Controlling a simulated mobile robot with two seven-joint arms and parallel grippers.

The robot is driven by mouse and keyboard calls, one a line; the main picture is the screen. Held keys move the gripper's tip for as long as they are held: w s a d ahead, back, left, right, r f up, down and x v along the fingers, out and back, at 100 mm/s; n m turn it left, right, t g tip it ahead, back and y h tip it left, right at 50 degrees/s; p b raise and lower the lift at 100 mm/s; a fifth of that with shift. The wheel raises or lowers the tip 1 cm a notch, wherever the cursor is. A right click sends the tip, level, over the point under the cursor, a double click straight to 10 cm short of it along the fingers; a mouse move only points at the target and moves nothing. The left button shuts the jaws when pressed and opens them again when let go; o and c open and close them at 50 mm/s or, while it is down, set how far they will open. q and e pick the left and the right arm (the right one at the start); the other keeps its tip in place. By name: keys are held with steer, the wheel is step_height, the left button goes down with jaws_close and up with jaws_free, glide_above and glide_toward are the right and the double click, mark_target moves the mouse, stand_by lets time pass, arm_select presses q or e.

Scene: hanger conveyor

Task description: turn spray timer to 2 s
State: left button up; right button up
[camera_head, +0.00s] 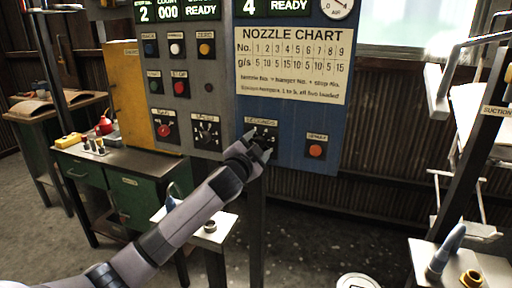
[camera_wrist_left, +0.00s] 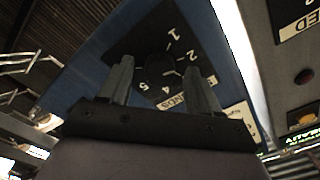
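The spray timer is a dark dial plate labelled SECONDS (camera_head: 262,126) on the blue part of the panel. In the left wrist view its round black knob (camera_wrist_left: 160,66) sits among white numerals, with 1, 2, 4 and 5 readable. Which numeral the knob points to is too dark to tell. My left gripper (camera_head: 259,146) is at the dial and covers its lower part in the head view. In the left wrist view its two fingers (camera_wrist_left: 160,80) stand apart, one on each side of the knob, with gaps showing. My right gripper is not in view.
An orange SPRAY button (camera_head: 315,151) is right of the dial. Two more rotary dials (camera_head: 206,132) and several push buttons are to the left. A nozzle chart (camera_head: 293,65) hangs above. A green drawer bench (camera_head: 130,185) stands left, and a tray with a brass fitting (camera_head: 471,278) lies right.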

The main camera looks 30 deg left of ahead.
arm_select(q)
steer(key=v, duration=0.7)
steer(key=shift+b, duration=0.4)
stand_by(0.5)
steer(key=s+d+f+g+h, duration=0.2)
steer(key=s+d+f, duration=0.2)
steer(key=f, duration=0.6)
steer(key=s+d+f+g+h, duration=0.15)
steer(key=s+d+f, duration=0.25)
steer(key=f, duration=0.6)
steer(key=s+d+f+n+g+h, duration=0.1)
steer(key=s+d+f+n, duration=0.1)
steer(key=s+d+f, duration=0.2)
steer(key=s+d+f+n+g+h, duration=0.2)
steer(key=s+d+f, duration=0.3)
steer(key=s+f, duration=0.5)
steer(key=s, duration=0.5)
steer(key=shift+s+f, duration=0.15)
steer(key=shift+s, duration=0.1)
